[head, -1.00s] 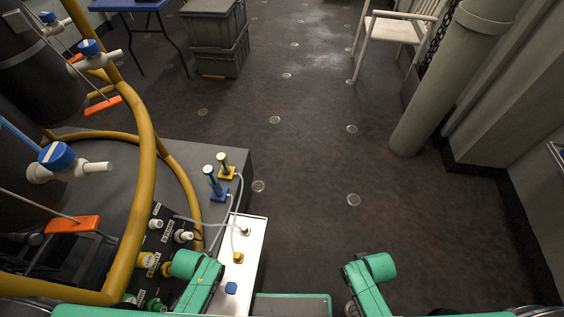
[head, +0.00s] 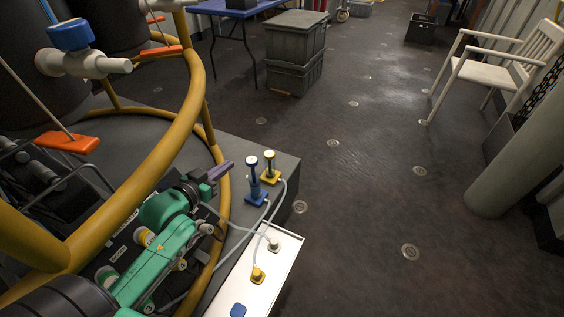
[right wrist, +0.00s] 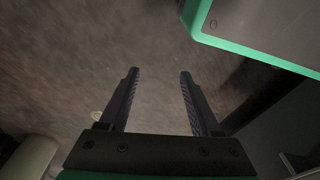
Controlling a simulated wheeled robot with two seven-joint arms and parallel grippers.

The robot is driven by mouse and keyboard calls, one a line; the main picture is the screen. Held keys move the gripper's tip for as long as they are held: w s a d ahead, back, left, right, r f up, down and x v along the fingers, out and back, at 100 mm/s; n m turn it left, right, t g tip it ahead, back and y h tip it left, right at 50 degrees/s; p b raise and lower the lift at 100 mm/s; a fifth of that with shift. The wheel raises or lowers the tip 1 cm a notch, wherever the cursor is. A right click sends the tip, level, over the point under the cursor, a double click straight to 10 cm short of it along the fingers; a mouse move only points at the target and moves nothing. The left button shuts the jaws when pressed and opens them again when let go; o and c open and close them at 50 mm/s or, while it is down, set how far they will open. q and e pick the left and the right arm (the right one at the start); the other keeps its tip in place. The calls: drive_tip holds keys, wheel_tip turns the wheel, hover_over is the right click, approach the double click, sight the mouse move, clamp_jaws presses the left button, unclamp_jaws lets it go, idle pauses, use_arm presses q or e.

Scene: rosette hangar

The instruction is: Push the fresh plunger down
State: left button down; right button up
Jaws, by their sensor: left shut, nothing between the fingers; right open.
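Two small plungers stand upright on the corner of a dark platform (head: 258,150): a blue one (head: 254,178) with a white top, and a yellow one (head: 269,163) with a dark top just behind it. I cannot tell which is the fresh plunger; no label on them is readable. My left gripper (head: 226,168) is shut and empty, its tips pointing right, a little left of the blue plunger and seemingly apart from it. My right gripper (right wrist: 157,74) is open and empty in the right wrist view, over dark floor. It is not in the head view.
A yellow rail (head: 150,190) curves around the left arm. A white box (head: 275,262) with coloured fittings and pale hoses sits in front of the plungers. A white valve with a blue cap (head: 72,34) hangs at left. Floor to the right is clear up to a chair (head: 490,72).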

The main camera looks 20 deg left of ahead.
use_arm(q)
drive_tip(key=b, duration=0.3)
hover_over(253, 169)
drive_tip(key=s, duration=0.2)
wheel_tip(253, 169, down, 2)
drive_tip(key=f, duration=0.2)
drive_tip(key=f+b, duration=0.1)
drive_tip(key=f, duration=0.1)
drive_tip(key=shift+a, duration=0.4)
use_arm(e)
wheel_tip(253, 169, up, 9)
drive_tip(key=w+a, duration=0.2)
drive_tip(key=shift+w+y, duration=0.25)
drive_tip(key=shift+y, duration=0.05)
use_arm(q)
wheel_tip(253, 169, down, 8)
drive_tip(key=b, duration=0.3)
use_arm(e)
drive_tip(key=shift+n+t+y, duration=0.3)
drive_tip(key=shift+t, duration=0.2)
drive_tip(key=r, duration=0.2)
drive_tip(key=a+r, duration=0.1)
drive_tip(key=r, duration=0.2)
drive_tip(key=shift+a+r, duration=0.1)
drive_tip(key=shift+a, duration=0.1)
use_arm(q)
drive_tip(key=shift+s, duration=0.1)
